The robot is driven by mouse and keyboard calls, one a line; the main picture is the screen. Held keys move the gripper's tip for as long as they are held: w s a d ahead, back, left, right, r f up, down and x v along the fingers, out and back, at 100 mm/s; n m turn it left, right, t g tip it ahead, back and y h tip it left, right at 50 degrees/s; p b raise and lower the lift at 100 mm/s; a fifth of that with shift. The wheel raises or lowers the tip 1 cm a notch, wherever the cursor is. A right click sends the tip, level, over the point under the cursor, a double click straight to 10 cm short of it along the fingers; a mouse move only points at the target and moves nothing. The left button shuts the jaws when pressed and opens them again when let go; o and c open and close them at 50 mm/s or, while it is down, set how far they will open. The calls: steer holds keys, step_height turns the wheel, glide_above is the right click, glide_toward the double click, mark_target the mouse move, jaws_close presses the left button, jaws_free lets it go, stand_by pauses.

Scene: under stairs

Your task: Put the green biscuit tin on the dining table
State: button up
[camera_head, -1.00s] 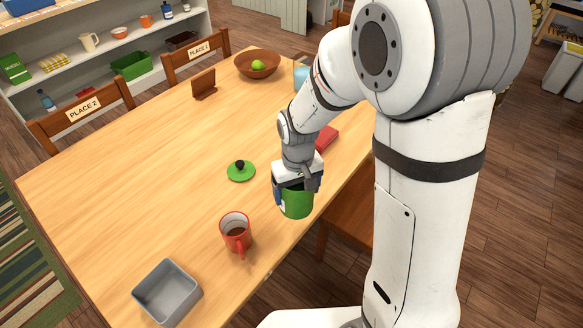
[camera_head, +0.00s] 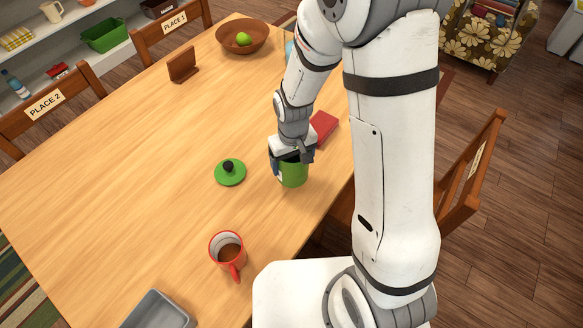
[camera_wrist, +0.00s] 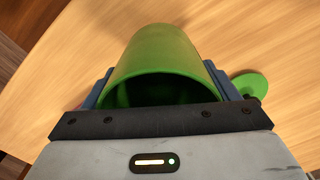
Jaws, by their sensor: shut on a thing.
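The green biscuit tin (camera_head: 293,173) is upright at the near right side of the dining table (camera_head: 120,180). It is open at the top, and its hollow inside shows in the wrist view (camera_wrist: 165,65). My gripper (camera_head: 292,156) is shut on the tin from above, with a finger on each side. I cannot tell whether the tin's base touches the table. A green lid with a dark knob (camera_head: 230,172) lies on the table just left of the tin; its edge also shows in the wrist view (camera_wrist: 250,84).
A red mug (camera_head: 228,253) with brown drink and a grey box (camera_head: 157,312) stand nearer. A red book (camera_head: 323,127) lies behind the tin. A wooden bowl with a green fruit (camera_head: 242,37) and a brown stand (camera_head: 182,65) are farther back. The table's left-middle is clear.

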steer(key=shift+a+f, duration=0.1)
steer(key=shift+f, duration=1.75)
steer(key=shift+s, duration=0.1)
steer(key=shift+f, duration=0.25)
steer(key=o, duration=1.3)
steer(key=shift+r, duration=0.15)
steer(key=shift+r, duration=0.1)
step_height(320, 180, up, 12)
steer(key=s+d+r+m+t, duration=0.1)
steer(key=s+d+r, duration=0.3)
steer(key=s+d+r+m+t, duration=0.1)
steer(key=s+d+r+m, duration=0.1)
steer(key=s+d+r, duration=0.2)
steer(key=s+d+r+m, duration=0.1)
steer(key=s+d+r, duration=0.3)
steer(key=r, duration=0.1)
steer(key=shift+s+d+r+t, duration=0.15)
steer(key=shift+s+d+t, duration=0.1)
steer(key=shift+t, duration=0.15)
